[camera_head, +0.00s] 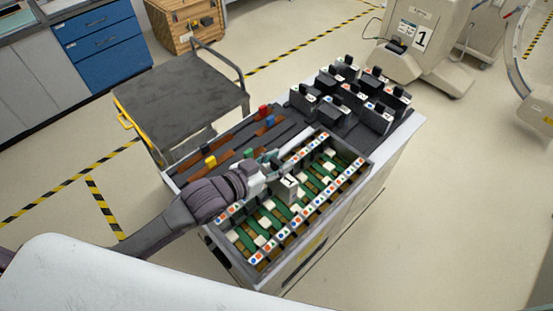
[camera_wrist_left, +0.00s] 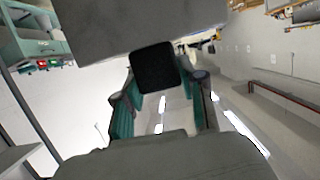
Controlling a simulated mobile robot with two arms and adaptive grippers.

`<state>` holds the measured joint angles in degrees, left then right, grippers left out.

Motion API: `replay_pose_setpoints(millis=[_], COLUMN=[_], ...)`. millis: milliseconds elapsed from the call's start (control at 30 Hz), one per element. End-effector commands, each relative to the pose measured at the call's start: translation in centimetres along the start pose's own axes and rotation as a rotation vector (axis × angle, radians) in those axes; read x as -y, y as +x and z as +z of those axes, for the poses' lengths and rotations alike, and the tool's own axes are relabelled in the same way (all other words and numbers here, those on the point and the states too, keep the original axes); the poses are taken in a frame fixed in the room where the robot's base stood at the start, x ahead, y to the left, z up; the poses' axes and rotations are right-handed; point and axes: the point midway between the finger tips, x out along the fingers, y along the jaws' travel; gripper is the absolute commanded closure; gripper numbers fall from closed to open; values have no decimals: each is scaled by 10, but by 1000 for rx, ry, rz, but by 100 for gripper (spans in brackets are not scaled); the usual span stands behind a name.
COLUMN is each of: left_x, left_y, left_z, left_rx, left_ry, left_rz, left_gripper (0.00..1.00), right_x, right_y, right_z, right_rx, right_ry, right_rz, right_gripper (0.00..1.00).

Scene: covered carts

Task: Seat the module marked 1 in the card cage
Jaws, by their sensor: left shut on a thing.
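The module marked 1 (camera_head: 289,185) is a grey block with a white numbered label, over the middle of the card cage (camera_head: 233,270). The cage is an open frame with green and tan slots and rails of coloured dots. My left gripper (camera_head: 271,160) is at the module's top and shut on its handle. In the left wrist view the black handle (camera_wrist_left: 156,68) lies between the fingers, with the grey module body (camera_wrist_left: 110,28) beyond it. The module's lower end is hard to make out, so I cannot tell whether it is inside a slot. My right gripper is not in view.
Several grey modules with black handles (camera_head: 376,118) stand on the cart's far right part. Beside the cage a dark tray (camera_head: 232,142) holds red, blue, yellow and green pieces. A dark-topped trolley (camera_head: 180,95) stands behind left. A machine labelled 1 (camera_head: 420,45) stands behind right.

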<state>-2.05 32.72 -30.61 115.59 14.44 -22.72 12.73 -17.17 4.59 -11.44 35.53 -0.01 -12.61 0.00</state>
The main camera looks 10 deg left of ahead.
Motion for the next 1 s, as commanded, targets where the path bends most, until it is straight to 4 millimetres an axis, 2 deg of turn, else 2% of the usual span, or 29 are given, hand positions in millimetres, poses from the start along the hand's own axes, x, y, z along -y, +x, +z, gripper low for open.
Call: replay_pose_setpoints(millis=[300,1000], left_x=[0,0], left_y=[-1,14], left_z=[-4,45], left_rx=[-3,-4], left_ry=[-2,-2], left_rz=[-1,-1], left_gripper=[100,100], right_x=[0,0], right_y=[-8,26], right_z=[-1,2], right_rx=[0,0], right_ry=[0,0], right_rz=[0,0], right_gripper=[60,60])
